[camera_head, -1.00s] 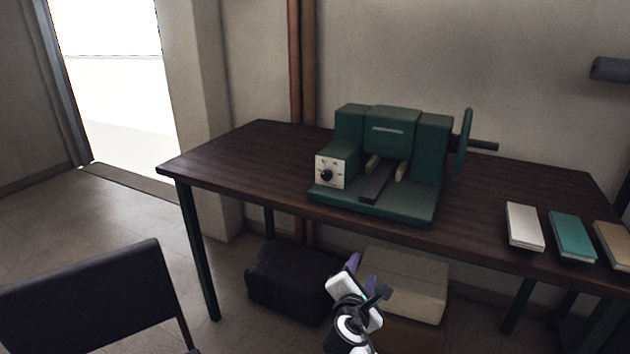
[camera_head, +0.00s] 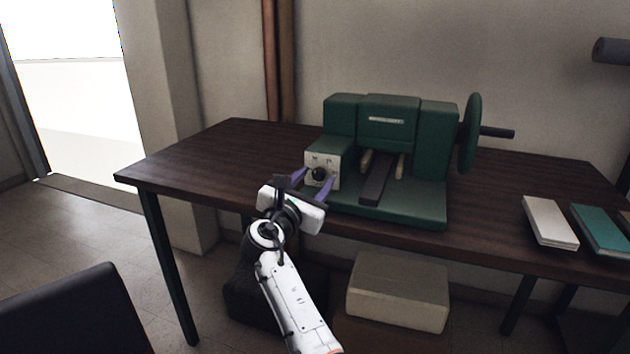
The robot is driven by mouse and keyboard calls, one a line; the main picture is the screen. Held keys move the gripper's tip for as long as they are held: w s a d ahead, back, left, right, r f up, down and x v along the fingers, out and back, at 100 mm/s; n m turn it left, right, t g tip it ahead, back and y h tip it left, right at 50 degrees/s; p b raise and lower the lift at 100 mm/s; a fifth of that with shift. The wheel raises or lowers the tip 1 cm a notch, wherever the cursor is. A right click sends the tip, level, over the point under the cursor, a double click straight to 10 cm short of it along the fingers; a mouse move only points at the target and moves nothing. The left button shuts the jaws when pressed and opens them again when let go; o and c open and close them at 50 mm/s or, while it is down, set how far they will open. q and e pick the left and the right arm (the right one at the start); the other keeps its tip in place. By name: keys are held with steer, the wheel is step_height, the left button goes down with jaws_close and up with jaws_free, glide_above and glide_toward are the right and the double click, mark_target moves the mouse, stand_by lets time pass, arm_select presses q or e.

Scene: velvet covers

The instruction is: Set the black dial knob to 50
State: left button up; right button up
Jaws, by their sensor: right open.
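The black dial knob (camera_head: 319,174) sits on a pale square dial plate (camera_head: 315,158) at the left front of a green machine (camera_head: 388,120) on the dark wooden table. The dial's markings are too small to read. My right gripper (camera_head: 313,180) is open in front of the dial plate. Its two purple fingers point at the plate, one to each side of the knob in the picture. I cannot tell whether they touch it. The lower part of the plate is partly hidden by the fingers. My left gripper is not in view.
The table (camera_head: 200,165) has free room left of the machine. A white book (camera_head: 550,222) and a teal book (camera_head: 601,230) lie at the right. A beige box (camera_head: 398,290) stands under the table. A dark chair (camera_head: 70,312) is at the lower left.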

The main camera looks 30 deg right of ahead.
steer(key=shift+w+d, duration=0.4)
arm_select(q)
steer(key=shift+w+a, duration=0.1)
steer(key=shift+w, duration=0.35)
arm_select(e)
steer(key=c, duration=1)
steer(key=shift+c, duration=0.2)
